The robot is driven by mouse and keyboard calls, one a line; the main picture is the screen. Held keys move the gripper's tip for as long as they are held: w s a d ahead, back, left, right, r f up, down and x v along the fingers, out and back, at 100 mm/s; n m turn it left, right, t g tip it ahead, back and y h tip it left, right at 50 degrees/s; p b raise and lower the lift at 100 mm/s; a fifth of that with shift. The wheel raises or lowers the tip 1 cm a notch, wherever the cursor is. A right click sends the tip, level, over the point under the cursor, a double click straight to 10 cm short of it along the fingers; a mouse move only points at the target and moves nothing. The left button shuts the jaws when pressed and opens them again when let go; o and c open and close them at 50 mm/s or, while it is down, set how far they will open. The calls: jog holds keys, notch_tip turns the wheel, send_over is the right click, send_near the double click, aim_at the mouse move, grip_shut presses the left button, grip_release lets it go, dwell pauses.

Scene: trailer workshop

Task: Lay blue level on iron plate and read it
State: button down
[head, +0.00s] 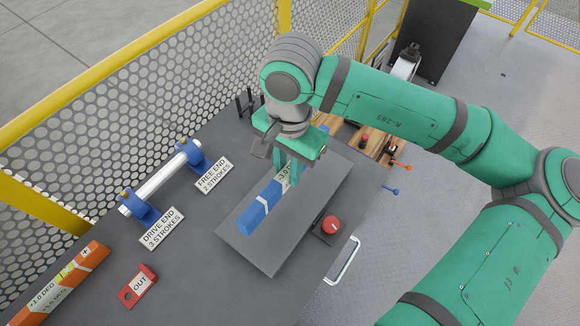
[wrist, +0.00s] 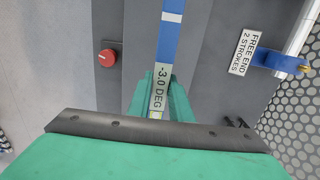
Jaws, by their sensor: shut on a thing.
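The blue level (head: 262,206) is a long bar with white bands, lying lengthwise over the grey iron plate (head: 268,252). I cannot tell whether it rests on the plate or hangs just above it. In the wrist view the blue level (wrist: 171,38) runs up from between my green fingers (wrist: 160,92). Its white label (wrist: 160,86) reads -3.0 DEG, with a small yellowish patch below it. The far end is partly hidden by my gripper in the head view.
A red button (head: 330,224) stands right of the plate. A silver roller (head: 167,177) in blue supports, with "DRIVE END 3 STROKES" and "FREE END 2 STROKES" signs, lies to the left. An orange level (head: 70,285) and a red OUT tag (head: 138,287) are at lower left. A mesh fence lines the bench.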

jog(key=shift+w+d, duration=0.1)
jog(key=shift+d, duration=0.1)
jog(key=shift+f, duration=0.1)
jog(key=shift+f, duration=2.8)
jog(key=shift+f, duration=0.6)
jog(key=c, duration=1.5)
grip_release()
jog(key=shift+c, duration=0.2)
jog(key=r, duration=1)
jog(key=shift+w+r, duration=0.2)
jog(key=shift+r, duration=0.2)
jog(key=shift+d, duration=0.15)
